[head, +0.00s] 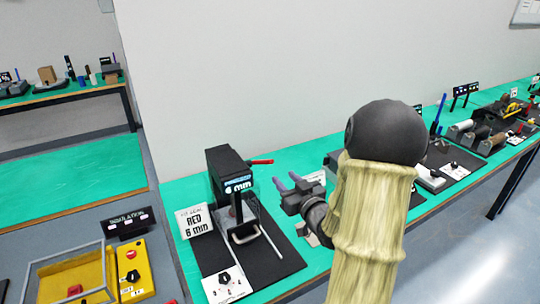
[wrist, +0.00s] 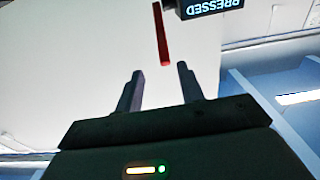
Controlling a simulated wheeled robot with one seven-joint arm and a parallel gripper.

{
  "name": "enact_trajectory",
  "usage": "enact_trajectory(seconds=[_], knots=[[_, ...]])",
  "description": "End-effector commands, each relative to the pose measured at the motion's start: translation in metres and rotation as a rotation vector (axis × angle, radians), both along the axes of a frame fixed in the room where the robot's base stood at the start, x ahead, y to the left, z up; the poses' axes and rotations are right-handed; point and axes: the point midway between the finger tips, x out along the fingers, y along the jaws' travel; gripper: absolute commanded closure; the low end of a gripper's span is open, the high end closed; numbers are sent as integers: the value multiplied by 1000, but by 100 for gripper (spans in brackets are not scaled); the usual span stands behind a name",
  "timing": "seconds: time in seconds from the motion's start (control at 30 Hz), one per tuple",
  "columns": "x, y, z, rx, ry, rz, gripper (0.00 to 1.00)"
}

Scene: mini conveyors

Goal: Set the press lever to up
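The black press (head: 229,172) stands on a black base on the green bench in the head view. Its red lever (head: 261,162) sticks out to the right from the top of the press, roughly level. In the wrist view the red lever (wrist: 161,38) lies ahead of the gap between the fingers.
My arm hides part of the bench. Other stations (head: 490,135) stand at right.

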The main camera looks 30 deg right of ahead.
Motion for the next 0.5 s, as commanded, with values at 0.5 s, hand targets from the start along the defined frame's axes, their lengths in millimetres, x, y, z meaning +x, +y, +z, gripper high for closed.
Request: enact_trajectory(seconds=[0.5], knots=[[90,0,2,1,0,-5,62]])
